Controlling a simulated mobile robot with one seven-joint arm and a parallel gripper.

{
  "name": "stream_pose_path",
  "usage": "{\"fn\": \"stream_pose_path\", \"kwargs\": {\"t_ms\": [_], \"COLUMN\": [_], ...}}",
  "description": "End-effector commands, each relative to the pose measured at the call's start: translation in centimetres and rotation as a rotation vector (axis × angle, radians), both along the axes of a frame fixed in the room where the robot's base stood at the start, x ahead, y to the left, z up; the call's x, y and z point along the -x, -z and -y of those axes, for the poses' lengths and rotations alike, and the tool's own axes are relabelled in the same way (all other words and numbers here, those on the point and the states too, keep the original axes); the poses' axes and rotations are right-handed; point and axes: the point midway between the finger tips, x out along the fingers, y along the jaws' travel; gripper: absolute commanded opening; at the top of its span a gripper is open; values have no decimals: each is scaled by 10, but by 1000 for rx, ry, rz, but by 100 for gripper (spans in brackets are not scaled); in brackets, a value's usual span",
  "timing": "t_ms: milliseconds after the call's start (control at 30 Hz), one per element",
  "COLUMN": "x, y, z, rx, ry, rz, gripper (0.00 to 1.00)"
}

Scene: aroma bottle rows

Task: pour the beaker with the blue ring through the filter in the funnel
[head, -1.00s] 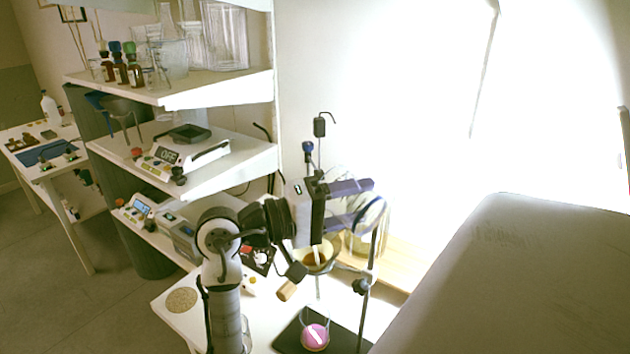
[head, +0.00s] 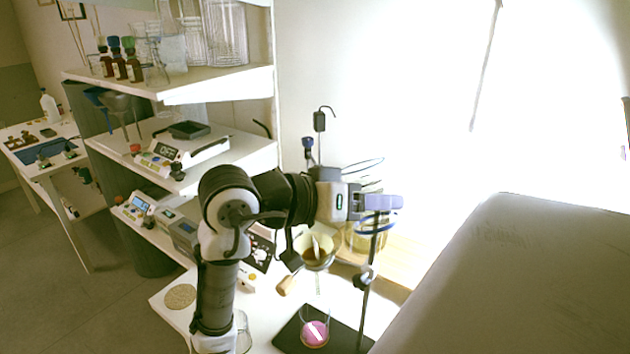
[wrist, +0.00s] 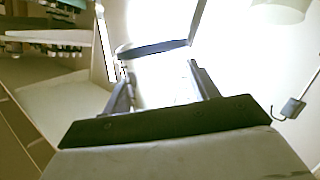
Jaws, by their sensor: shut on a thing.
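My gripper (head: 385,202) is shut on the clear beaker (head: 362,176) with the blue ring (head: 376,229). It holds the beaker roughly upright, above and to the right of the funnel (head: 317,262) in the head view. In the wrist view, the beaker (wrist: 165,85) is between the fingers (wrist: 165,90) and its blue ring (wrist: 155,48) lies beyond them. The funnel holds a pale filter with brownish content (head: 314,252). A glass vessel with pink content (head: 315,333) stands below the funnel.
A stand rod (head: 368,290) with a clamp rises from a dark base (head: 290,336) close under the beaker. A shelf (head: 190,85) with bottles and glassware is at left. A large grey surface (head: 510,270) fills the lower right. A cork ring (head: 181,297) lies on the bench.

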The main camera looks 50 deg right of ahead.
Motion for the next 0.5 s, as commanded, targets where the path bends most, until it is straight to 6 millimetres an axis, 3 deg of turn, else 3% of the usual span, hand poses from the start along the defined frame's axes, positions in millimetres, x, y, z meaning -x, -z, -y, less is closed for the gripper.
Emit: {"fn": "stream_pose_path", "kwargs": {"t_ms": [100, 367, 500], "x": [5, 6, 12], "y": [1, 1, 8], "z": [-1, -1, -2], "rx": [20, 22, 40], "ry": [-1, 0, 0], "rz": [117, 131, 242], "gripper": [33, 33, 33]}}
